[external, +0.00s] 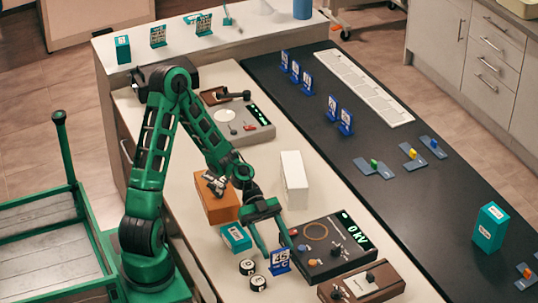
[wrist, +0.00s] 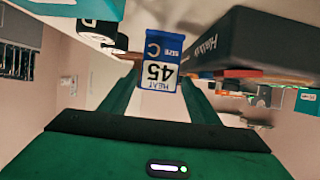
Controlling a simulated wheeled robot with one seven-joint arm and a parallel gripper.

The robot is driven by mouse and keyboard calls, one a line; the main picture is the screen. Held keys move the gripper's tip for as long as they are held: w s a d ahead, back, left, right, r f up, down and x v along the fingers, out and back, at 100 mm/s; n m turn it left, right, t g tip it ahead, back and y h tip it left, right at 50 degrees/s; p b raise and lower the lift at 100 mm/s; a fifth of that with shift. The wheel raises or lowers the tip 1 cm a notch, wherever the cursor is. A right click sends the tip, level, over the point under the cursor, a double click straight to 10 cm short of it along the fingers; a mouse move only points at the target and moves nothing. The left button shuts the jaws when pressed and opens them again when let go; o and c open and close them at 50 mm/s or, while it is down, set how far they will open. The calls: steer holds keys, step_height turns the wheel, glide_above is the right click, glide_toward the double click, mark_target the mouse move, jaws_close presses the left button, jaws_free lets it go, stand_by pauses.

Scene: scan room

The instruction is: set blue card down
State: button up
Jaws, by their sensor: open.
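A blue card (external: 280,261) with a white panel reading 45 and a C stands upright on the pale bench top, left of the dark kV meter. In the wrist view the blue card (wrist: 160,62) appears upside down between my two green fingers, also showing the word HEAT. My gripper (external: 277,249) is open, with its fingers reaching down on either side of the card. In the wrist view my gripper (wrist: 162,84) shows a finger at each side of the card; whether either touches it I cannot tell.
The kV meter (external: 314,268) stands close on the right, with a brown meter (external: 347,293) in front.

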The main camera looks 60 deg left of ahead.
steer(key=v, duration=0.8)
steer(key=s+d+g+y, duration=0.1)
steer(key=s+d+f+n+y, duration=0.1)
steer(key=s, duration=0.1)
steer(key=s+d+f+g+y, duration=0.1)
steer(key=s+d+y, duration=0.1)
steer(key=shift+s+g, duration=0.1)
steer(key=shift+g, duration=0.2)
steer(key=s+n+y, duration=0.1)
steer(key=s, duration=0.1)
steer(key=s+d+n+y, duration=0.1)
steer(key=y, duration=0.1)
steer(key=s+n+y, duration=0.1)
steer(key=s, duration=0.1)
steer(key=shift+s+d+f+g, duration=0.1)
steer(key=shift+s+d+g, duration=0.15)
steer(key=shift+s+g, duration=0.1)
steer(key=s+a+r+n+t+y, duration=0.2)
steer(key=s+r+n+y, duration=0.3)
steer(key=s, duration=0.5)
steer(key=r+n+t, duration=0.1)
steer(key=n, duration=0.1)
steer(key=shift+s+a+r+n+y, duration=0.15)
steer(key=shift+s+a+n+y, duration=0.15)
steer(key=shift+y, duration=0.1)
